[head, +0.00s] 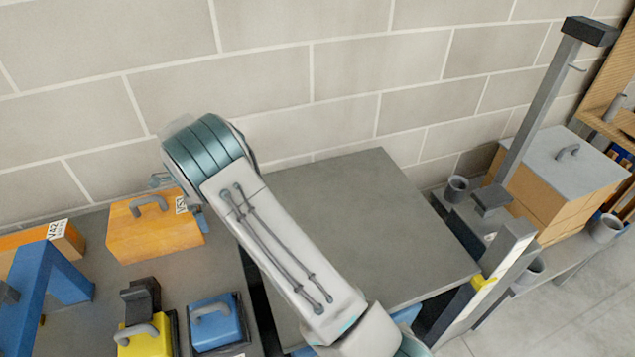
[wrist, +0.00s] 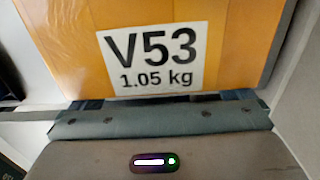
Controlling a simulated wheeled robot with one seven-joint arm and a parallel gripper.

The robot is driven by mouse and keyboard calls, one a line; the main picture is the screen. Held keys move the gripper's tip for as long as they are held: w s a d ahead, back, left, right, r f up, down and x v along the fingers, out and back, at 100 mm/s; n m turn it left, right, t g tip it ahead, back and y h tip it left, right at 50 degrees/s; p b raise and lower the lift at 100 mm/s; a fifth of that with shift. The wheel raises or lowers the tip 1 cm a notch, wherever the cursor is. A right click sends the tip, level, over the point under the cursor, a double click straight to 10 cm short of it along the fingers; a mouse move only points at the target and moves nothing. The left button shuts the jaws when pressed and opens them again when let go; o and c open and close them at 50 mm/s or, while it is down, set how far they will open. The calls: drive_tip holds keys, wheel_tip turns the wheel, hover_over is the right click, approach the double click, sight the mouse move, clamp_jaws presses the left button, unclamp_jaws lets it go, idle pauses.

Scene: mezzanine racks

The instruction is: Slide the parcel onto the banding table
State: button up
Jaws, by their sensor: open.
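The parcel, an orange box (head: 150,235) with a grey handle on top, sits on the left grey surface in the head view. Its white label is partly behind my arm. In the wrist view an orange face (wrist: 230,30) labelled V53, 1.05 kg, fills the upper part, close in front of my wrist. My gripper (head: 197,213) is open at the parcel's right side, mostly hidden by my arm; I cannot tell whether it touches. A bare grey tabletop (head: 370,215), apparently the banding table, lies right of the parcel, partly covered by my arm.
A dark gap (head: 262,310) runs between the two surfaces. A blue box (head: 215,325), a yellow box (head: 140,342), an orange V42 box (head: 65,237) and a blue frame (head: 40,285) stand around the parcel. A grey post (head: 540,105) rises at right. A block wall stands behind.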

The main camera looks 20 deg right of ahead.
drive_tip(key=shift+a, duration=0.5)
drive_tip(key=shift+d, duration=0.1)
idle(0.3)
drive_tip(key=shift+d, duration=1.4)
wheel_tip(320, 180, up, 13)
drive_tip(key=p, duration=0.7)
drive_tip(key=s+d+r+n+t+y+b, duration=0.1)
drive_tip(key=s+d+r+n+t, duration=0.1)
drive_tip(key=s+d+r+n, duration=1.05)
drive_tip(key=s+d+n, duration=0.1)
drive_tip(key=s, duration=0.5)
drive_tip(key=s+d+r+n+t, duration=0.1)
drive_tip(key=s+d, duration=0.3)
drive_tip(key=s, duration=0.4)
drive_tip(key=s+d+r+n+h+b, duration=0.1)
drive_tip(key=s+d+r+n, duration=0.2)
drive_tip(key=s, duration=0.5)
drive_tip(key=shift+s+d+t, duration=0.15)
drive_tip(key=shift+d+t, duration=0.25)
drive_tip(key=shift+d, duration=0.05)
